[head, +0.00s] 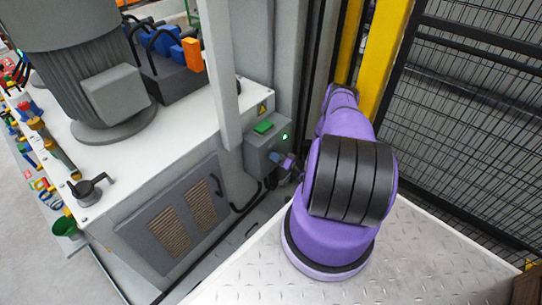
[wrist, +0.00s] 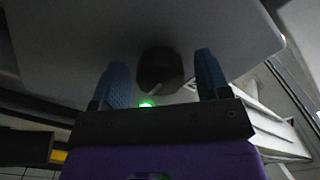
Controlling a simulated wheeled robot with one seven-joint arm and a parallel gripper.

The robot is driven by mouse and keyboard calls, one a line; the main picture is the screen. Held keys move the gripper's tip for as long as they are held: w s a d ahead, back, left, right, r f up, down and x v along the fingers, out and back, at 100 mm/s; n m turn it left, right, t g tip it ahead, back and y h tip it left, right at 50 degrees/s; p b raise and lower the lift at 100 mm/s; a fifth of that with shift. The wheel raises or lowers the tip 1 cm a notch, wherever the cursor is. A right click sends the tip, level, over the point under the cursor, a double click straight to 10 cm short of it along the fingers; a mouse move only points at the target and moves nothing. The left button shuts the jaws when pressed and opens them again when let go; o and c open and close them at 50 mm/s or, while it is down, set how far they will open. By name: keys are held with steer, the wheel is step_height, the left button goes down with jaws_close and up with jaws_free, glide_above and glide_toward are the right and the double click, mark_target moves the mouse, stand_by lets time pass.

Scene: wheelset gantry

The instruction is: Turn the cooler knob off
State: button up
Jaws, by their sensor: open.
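The cooler knob (wrist: 160,66) is a dark round knob with a pale pointer mark, on the grey face of a control box. In the wrist view it sits between the two blue fingertips of my open gripper (wrist: 162,72), with a visible gap on each side. In the head view the grey control box (head: 257,158) is on the side of the white machine. My gripper (head: 286,161) is close to its front face there, and the knob is hidden. A lit green lamp (wrist: 147,104) shows beside the knob.
The box has a green top piece (head: 264,127). A white machine housing (head: 150,150) with a vented panel (head: 181,222) stands to the left. A yellow post (head: 385,60) and mesh fence (head: 465,110) stand to the right. Black cable (head: 246,202) runs below the box.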

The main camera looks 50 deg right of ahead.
steer(key=c, duration=0.9)
steer(key=shift+c, duration=0.2)
steer(key=shift+n, duration=0.4)
steer(key=n, duration=0.3)
steer(key=shift+r+n, duration=0.1)
steer(key=shift+n, duration=0.3)
steer(key=n, duration=0.8)
steer(key=shift+a+n, duration=0.1)
steer(key=shift+n, duration=0.3)
steer(key=n, duration=0.4)
steer(key=shift+n+h, duration=0.3)
